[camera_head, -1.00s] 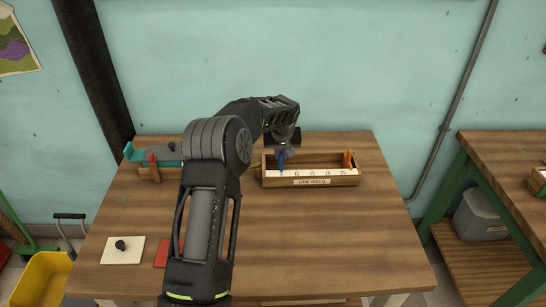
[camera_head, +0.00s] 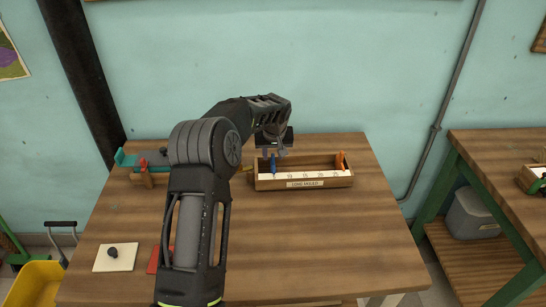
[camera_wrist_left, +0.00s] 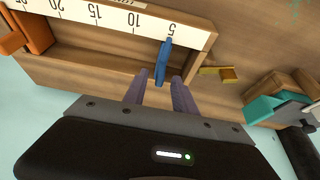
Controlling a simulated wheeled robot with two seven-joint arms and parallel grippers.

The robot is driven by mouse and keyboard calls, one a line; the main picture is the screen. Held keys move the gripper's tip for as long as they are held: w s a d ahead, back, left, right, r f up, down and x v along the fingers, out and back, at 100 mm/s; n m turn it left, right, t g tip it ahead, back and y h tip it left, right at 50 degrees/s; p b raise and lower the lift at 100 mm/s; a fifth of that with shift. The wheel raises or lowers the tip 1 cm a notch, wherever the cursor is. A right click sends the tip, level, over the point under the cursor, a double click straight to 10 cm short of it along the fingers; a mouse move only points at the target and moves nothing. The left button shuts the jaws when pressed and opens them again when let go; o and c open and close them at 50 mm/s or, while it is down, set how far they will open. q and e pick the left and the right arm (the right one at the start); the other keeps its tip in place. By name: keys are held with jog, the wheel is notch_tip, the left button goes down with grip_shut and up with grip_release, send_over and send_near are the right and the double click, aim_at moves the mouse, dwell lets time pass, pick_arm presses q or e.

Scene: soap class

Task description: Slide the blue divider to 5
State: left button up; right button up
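The long wooden mould box (camera_head: 325,183) sits at the back of the table with a white number scale along its front. The blue divider (camera_head: 273,165) stands at the scale's left end. In the left wrist view the blue divider (camera_wrist_left: 162,62) has its tip beside the 5 mark (camera_wrist_left: 171,29). My left gripper (camera_head: 273,151) is just above and behind the divider. In the wrist view its fingers (camera_wrist_left: 160,92) are spread, with the divider beyond the gap and no visible grip on it. My right gripper is not in view.
An orange divider (camera_head: 341,160) stands at the box's right end. A teal tool (camera_head: 128,160) lies at the back left. A cream plate with a black knob (camera_head: 115,258) and a red piece (camera_head: 154,260) lie in front. The table's front right is clear.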

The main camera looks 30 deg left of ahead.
aim_at(273, 169)
pick_arm(q)
jog(key=b+v, duration=0.1)
jog(key=v, duration=0.5)
jog(key=shift+d, duration=0.1)
jog(key=shift+s, duration=0.1)
